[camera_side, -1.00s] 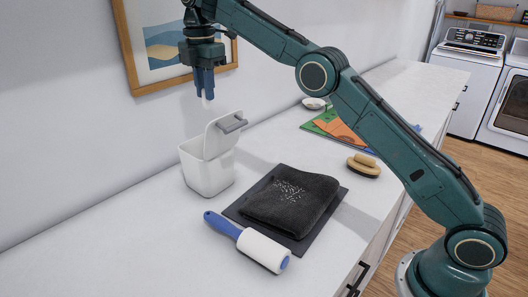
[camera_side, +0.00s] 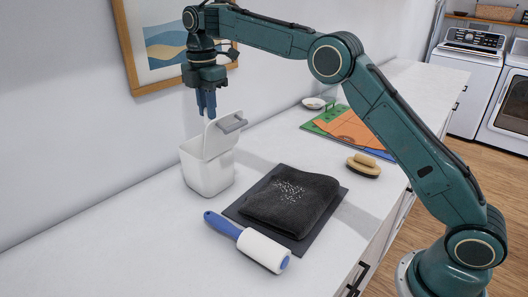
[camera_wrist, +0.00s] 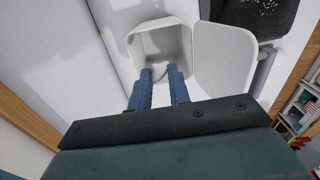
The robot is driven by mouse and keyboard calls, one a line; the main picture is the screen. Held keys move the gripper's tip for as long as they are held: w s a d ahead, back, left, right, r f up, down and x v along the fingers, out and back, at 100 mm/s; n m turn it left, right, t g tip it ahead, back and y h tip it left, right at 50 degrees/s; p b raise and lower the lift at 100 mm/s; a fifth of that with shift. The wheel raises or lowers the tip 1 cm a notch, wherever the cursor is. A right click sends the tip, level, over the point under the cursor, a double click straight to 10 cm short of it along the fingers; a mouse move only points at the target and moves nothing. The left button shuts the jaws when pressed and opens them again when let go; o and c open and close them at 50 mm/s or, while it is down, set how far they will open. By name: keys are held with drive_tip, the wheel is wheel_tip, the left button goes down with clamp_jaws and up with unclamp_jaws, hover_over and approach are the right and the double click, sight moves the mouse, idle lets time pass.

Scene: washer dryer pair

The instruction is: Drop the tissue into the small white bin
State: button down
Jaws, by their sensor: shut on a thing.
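The small white bin (camera_side: 207,172) stands on the white counter near the wall, its lid (camera_side: 222,135) raised open on the right side. My gripper (camera_side: 206,113) points down just above the bin's opening. In the wrist view my gripper (camera_wrist: 159,75) lies over the mouth of the bin (camera_wrist: 178,38), which looks empty inside. The fingers are close together, shut on the tissue (camera_wrist: 159,72), a small whitish bit between the fingertips. The tissue is mostly hidden by the fingers and is hard to make out against the white bin.
A dark folded cloth with white specks (camera_side: 290,198) lies on a dark mat (camera_side: 240,212) right of the bin. A blue-handled lint roller (camera_side: 262,248) lies in front. A brush (camera_side: 363,167) and a colourful board (camera_side: 350,130) are farther right. A framed picture (camera_side: 135,70) hangs behind my gripper.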

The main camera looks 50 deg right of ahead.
drive_tip(key=shift+f, duration=0.55)
drive_tip(key=c, duration=1.2)
unclamp_jaws()
drive_tip(key=shift+c, duration=0.2)
drive_tip(key=shift+r, duration=0.15)
drive_tip(key=shift+r, duration=2.8)
